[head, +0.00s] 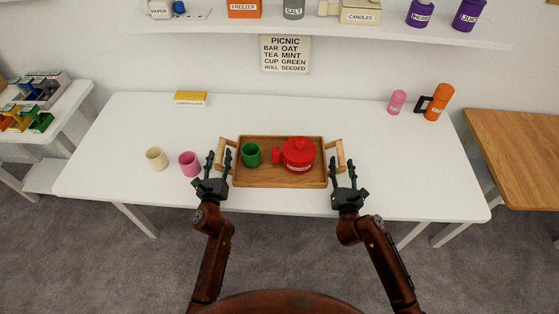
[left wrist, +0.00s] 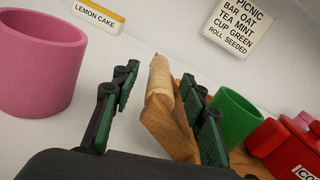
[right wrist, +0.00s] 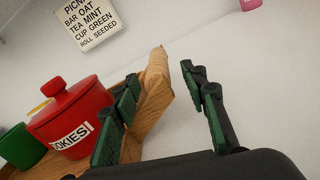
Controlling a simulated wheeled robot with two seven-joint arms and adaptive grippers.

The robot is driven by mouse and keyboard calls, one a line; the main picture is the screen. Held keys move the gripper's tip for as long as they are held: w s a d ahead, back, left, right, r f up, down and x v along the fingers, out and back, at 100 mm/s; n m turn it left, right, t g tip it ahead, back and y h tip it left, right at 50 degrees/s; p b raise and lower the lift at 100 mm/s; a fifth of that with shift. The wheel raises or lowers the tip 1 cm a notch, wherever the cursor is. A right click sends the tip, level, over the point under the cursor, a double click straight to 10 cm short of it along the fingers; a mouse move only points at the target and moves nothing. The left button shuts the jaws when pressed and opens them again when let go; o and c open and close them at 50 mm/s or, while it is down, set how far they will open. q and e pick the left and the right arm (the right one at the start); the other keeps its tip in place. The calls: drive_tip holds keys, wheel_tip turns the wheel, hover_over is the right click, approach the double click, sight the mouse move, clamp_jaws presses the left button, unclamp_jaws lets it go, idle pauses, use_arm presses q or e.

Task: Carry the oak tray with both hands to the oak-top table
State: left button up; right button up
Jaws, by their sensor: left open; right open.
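The oak tray (head: 258,182) lies on the white table with a raised wooden handle at each end. A green cup (head: 251,155) and a red lidded jar (head: 299,157) stand on it. My left gripper (head: 217,160) is open at the tray's left handle (left wrist: 160,84), which shows between its fingers in the left wrist view. My right gripper (head: 343,168) is open at the right handle (right wrist: 157,72); in the right wrist view the handle lies between its fingers, nearer the left one. The oak-top table (head: 520,150) stands at the right edge of the head view.
A shelf (head: 330,32) hangs above.

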sight(221, 150)
use_arm(q)
drive_tip(key=w, duration=0.3)
drive_tip(key=shift+w, duration=0.4)
use_arm(e)
drive_tip(key=w, duration=0.7)
drive_tip(key=shift+w+d+r, duration=0.1)
drive_tip(key=shift+w+r, duration=0.05)
drive_tip(key=shift+w, duration=0.1)
use_arm(q)
drive_tip(key=shift+c, duration=0.5)
use_arm(e)
drive_tip(key=shift+c, duration=0.5)
use_arm(q)
clamp_jaws()
use_arm(e)
clamp_jaws()
use_arm(q)
drive_tip(key=shift+r, duration=0.1)
use_arm(e)
drive_tip(key=shift+r, duration=0.15)
